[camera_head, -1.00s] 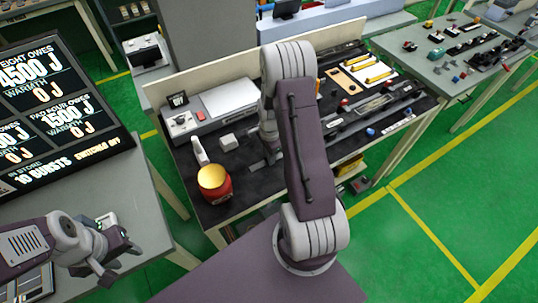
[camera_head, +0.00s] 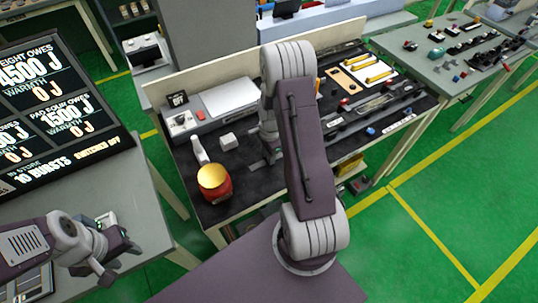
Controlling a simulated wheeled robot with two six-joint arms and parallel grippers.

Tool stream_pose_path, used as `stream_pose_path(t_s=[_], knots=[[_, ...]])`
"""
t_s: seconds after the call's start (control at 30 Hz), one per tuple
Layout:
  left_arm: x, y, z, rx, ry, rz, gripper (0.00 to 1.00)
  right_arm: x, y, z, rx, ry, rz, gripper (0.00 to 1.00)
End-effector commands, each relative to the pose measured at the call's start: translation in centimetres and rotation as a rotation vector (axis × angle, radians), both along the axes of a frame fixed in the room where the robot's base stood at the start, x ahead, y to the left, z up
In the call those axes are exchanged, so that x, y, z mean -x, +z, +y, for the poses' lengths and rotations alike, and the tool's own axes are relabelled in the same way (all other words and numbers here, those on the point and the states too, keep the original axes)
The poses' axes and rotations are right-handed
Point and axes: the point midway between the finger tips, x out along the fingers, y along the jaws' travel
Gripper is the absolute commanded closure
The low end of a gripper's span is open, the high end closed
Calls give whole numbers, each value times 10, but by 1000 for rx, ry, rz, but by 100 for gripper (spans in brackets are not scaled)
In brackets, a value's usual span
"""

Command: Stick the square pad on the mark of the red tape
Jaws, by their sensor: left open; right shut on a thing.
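My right arm stretches over the dark-topped workbench (camera_head: 290,185). Its gripper (camera_head: 264,160) is low over the middle of the bench, mostly hidden behind the arm. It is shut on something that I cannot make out. My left gripper (camera_head: 122,262) is open and empty at the lower left, beside the grey display desk. I cannot clearly pick out the square pad or the marked red tape. Small red pieces (camera_head: 344,102) lie on the bench right of my arm.
Tan boards with yellow strips (camera_head: 377,70) lie far right. A lit display (camera_head: 50,110) stands left.

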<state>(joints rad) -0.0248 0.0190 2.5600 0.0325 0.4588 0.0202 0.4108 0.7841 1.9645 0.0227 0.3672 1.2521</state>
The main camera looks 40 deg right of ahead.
Motion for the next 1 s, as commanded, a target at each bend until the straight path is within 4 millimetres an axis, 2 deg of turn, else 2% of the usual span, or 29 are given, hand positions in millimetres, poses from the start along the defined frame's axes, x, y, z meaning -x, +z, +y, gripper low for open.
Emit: stream_pose_path(t_s=[0.03,0.07,0.1,0.13,0.47,0.57,0.8,1.0], knots=[[0,0,0,0,0,0,59,0,0,0,0,0,1,100],[0,0,0,0,0,0,59,0,0,0,0,0,1,66],[0,0,0,0,0,0,59,0,0,0,0,0,1,55],[0,0,0,0,0,0,59,0,0,0,0,0,1,49],[0,-1,0,0,0,0,59,0,2,0,0,0,-1,49],[0,-3,0,0,0,0,59,-1,16,0,2,0,-5,49],[0,-7,0,0,0,0,59,1,69,0,3,-1,-5,49],[0,-8,0,0,0,0,59,3,89,0,0,-1,0,49]])
